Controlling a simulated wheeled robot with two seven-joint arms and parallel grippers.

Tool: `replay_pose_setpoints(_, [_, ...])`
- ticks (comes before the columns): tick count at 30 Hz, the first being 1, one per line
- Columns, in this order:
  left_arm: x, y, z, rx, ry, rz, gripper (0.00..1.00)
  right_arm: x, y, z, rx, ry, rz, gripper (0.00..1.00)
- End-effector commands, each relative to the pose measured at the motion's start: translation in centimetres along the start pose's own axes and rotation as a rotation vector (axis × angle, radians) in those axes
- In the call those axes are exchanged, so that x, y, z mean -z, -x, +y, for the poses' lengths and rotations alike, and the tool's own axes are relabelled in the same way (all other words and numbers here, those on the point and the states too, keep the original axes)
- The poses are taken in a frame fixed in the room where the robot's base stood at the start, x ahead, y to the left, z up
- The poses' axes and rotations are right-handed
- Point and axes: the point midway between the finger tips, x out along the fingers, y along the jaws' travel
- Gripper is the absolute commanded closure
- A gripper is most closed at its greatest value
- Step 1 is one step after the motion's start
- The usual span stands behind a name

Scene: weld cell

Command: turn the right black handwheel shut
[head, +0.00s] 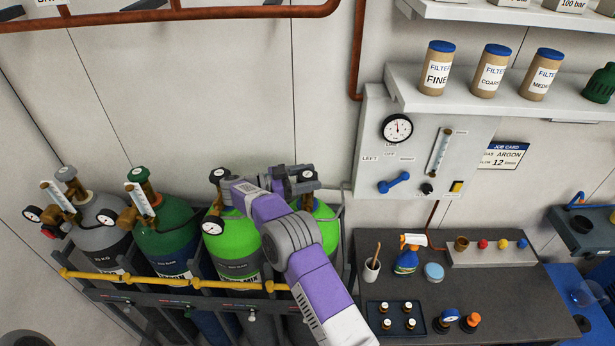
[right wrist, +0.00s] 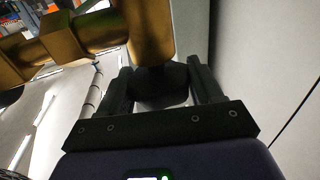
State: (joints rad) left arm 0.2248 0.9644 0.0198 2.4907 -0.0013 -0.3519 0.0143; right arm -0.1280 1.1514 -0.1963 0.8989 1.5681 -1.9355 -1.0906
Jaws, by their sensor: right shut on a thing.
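The right black handwheel (head: 308,174) tops the brass valve of the right light green cylinder (head: 327,232), which my purple right arm partly hides. My right gripper (head: 292,182) reaches it from the left. In the right wrist view, the fingers of my right gripper (right wrist: 161,88) stand on both sides of the dark handwheel (right wrist: 160,82), shut on it, with the brass valve body (right wrist: 150,30) beyond. The left black handwheel (head: 218,175) sits free on the other light green cylinder (head: 232,247). My left gripper is not in view.
A dark green cylinder (head: 168,245) and a grey cylinder (head: 105,225) with gauges stand to the left. A yellow rail (head: 170,282) runs across the rack front. A dark bench (head: 470,300) with small items stands right. A gauge panel (head: 370,150) hangs on the wall.

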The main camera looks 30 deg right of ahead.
Motion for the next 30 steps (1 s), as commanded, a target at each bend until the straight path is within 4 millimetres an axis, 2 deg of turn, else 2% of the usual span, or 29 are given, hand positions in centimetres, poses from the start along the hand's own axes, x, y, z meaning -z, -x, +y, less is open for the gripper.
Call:
replay_pose_setpoints(16, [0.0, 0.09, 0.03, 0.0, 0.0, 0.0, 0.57, 0.54, -0.14, -0.07, -0.019, -0.013, 0.007, 0.66])
replay_pose_setpoints(17, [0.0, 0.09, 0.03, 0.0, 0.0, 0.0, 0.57, 0.55, -0.14, -0.08, -0.019, -0.013, 0.007, 0.34])
replay_pose_setpoints(21, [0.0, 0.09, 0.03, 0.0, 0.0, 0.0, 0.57, 0.45, -0.11, -0.06, -0.019, -0.011, 0.006, 0.12])
replay_pose_setpoints(30, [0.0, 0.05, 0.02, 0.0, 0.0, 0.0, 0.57, 0.33, -0.06, -0.05, -0.018, -0.006, 0.003, 0.12])
